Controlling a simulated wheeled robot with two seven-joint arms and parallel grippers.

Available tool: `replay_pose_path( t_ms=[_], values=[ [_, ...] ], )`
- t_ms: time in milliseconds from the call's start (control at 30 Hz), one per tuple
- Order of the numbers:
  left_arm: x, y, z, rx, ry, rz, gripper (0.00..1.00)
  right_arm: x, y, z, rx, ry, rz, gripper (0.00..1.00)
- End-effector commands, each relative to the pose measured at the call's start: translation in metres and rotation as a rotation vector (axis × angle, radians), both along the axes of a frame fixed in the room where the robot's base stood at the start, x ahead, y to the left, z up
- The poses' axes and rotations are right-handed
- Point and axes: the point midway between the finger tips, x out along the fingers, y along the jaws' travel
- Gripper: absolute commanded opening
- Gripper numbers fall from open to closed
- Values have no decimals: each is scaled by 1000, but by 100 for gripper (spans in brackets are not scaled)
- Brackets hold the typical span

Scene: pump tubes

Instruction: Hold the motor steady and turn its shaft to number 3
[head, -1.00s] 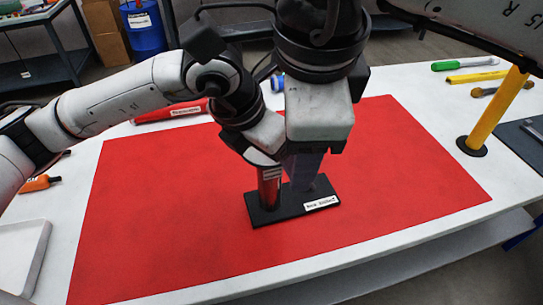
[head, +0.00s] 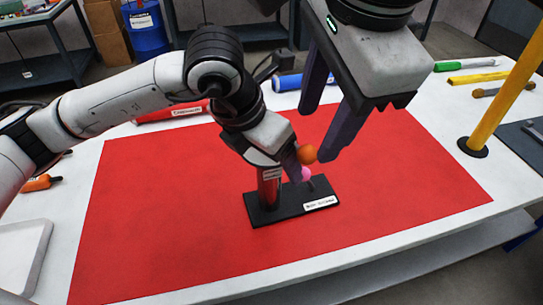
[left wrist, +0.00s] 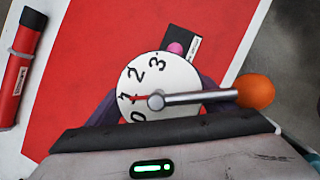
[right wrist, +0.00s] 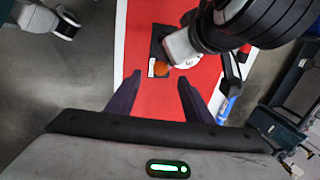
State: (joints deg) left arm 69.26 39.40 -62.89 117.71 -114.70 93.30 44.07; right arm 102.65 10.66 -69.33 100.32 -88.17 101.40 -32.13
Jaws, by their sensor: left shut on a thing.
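The motor is a red cylinder (head: 269,188) upright on a black base (head: 262,215) on the red mat. In the left wrist view its white dial (left wrist: 148,75) shows 0, 1, 2 and 3, and the red pointer (left wrist: 139,98) is at 1. A metal lever (left wrist: 195,97) runs from the dial centre to an orange ball (left wrist: 255,91), also in the head view (head: 307,154). My left gripper (head: 290,172) is shut around the motor's top, partly hidden by the dial. My right gripper (head: 316,135) is open and empty, above and right of the motor.
A pink ball (head: 306,173) stands on a thin post on the base, right of the motor. A blue cylinder (head: 287,82) and a red one (head: 172,113) lie behind the mat. A yellow post (head: 500,105) stands at right. The front of the mat is clear.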

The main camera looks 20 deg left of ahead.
Motion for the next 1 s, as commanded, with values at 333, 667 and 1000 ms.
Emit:
replay_pose_path(
  t_ms=[333,667,1000],
  values=[
    [0,-1,3,-3,-5,-4,25,12,6,-47,-3,4,-4,47],
    [0,-2,3,-5,-6,-4,25,22,12,-83,-3,2,-5,47],
    [0,-2,3,-5,-6,-4,25,24,14,-90,-1,0,-4,47]
  ],
)
